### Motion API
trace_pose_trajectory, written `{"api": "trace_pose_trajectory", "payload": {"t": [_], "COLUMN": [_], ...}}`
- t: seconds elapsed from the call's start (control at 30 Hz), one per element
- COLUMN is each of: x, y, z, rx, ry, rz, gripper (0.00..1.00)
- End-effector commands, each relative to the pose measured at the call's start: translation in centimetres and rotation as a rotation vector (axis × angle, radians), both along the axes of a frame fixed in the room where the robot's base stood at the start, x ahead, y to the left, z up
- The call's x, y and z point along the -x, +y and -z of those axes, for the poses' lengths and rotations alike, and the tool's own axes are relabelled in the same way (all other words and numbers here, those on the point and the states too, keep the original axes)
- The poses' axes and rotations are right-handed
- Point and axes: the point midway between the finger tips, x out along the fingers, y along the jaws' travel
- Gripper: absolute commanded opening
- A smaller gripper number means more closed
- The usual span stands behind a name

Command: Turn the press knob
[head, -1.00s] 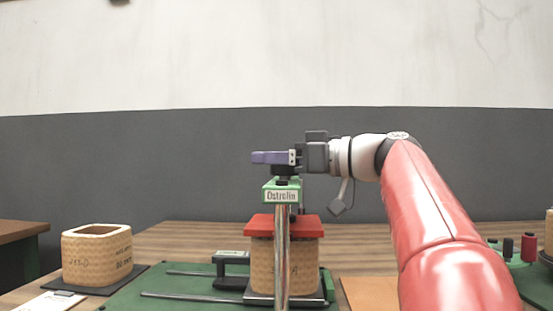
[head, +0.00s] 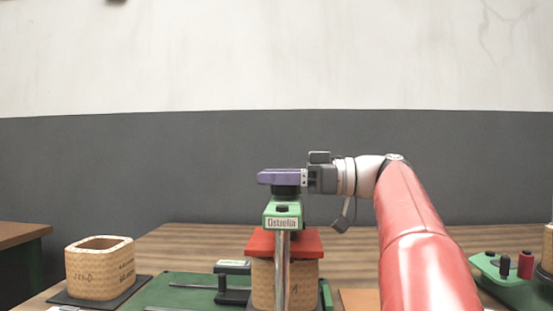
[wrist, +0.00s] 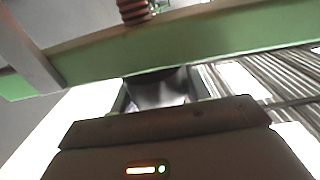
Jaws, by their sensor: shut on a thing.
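The press stands in the middle of the head view, with a green head labelled in dark letters (head: 282,216) on a metal column. The dark press knob (head: 286,191) sits on top of this head, and only its lower part shows. My gripper (head: 279,177), with purple fingers, comes in level from the right and is shut on the knob. The fingers hide the knob's upper part. Below, a red press plate (head: 262,242) lies on a tan coil (head: 263,281). In the wrist view the green press beam (wrist: 200,42) crosses the picture, with a coppery threaded screw (wrist: 133,10) beyond it.
Another tan coil (head: 84,273) stands on a dark pad at the left. A green base with rods (head: 180,285) spreads under the press. A green stand with dark and red pegs (head: 497,268) is at the right. The air above the press is clear.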

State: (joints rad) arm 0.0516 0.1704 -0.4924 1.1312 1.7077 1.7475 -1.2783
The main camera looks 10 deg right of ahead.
Motion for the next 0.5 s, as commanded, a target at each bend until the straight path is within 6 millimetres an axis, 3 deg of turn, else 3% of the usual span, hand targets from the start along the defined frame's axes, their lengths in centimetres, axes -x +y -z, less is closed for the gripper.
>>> {"api": "trace_pose_trajectory", "payload": {"t": [0.03, 0.5], "x": [-0.11, 0.49], "y": [-0.20, -0.20], "z": [-0.68, -0.15], "rx": [-0.001, -0.003], "ry": [0.004, -0.002], "rz": [-0.041, -0.342], "gripper": [0.24, 0.24]}}
